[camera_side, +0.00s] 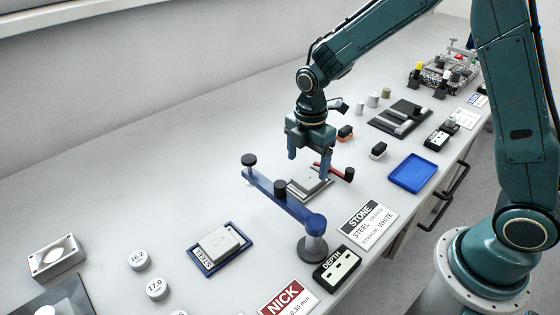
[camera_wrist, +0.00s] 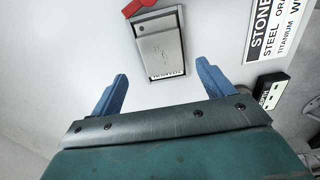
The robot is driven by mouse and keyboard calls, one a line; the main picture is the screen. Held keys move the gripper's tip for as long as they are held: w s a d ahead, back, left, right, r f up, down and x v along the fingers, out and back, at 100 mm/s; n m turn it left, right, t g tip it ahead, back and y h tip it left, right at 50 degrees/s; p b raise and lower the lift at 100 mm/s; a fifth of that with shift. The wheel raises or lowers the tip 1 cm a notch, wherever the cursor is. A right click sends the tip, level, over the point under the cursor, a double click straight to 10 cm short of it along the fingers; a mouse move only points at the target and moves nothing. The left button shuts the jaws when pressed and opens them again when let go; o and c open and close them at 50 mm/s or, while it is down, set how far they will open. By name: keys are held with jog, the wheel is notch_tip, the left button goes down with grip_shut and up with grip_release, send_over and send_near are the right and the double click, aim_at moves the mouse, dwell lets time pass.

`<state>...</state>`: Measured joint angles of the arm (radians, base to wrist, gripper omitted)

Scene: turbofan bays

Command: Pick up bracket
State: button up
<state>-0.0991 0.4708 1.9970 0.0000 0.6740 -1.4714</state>
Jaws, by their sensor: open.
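A small grey metal piece, which looks like the bracket (camera_side: 309,179), lies on a flat plate in the middle of the bench. In the wrist view the bracket (camera_wrist: 159,45) shows just beyond the fingertips, with a small printed label at its near edge. My gripper (camera_side: 311,158) points down above it in the side view, its blue fingers apart and empty. In the wrist view my gripper (camera_wrist: 163,72) has one finger on each side of the plate's near end. I cannot tell the exact height gap. A similar grey piece (camera_side: 222,241) lies in a blue-edged tray marked STEEL.
A blue bar with black knobs (camera_side: 283,199) stands in front of the plate. A red bar (camera_side: 328,169) with a black knob lies close behind it. A STONE sign (camera_side: 367,222), a black DEPTH box (camera_side: 337,270) and an empty blue tray (camera_side: 413,172) are to the right.

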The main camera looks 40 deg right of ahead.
aim_at(307, 179)
jog(key=shift+s+f, duration=0.2)
jog(key=shift+f, duration=2.2)
jog(key=c, duration=1.4)
jog(key=shift+r, duration=0.1)
notch_tip(307, 179, up, 20)
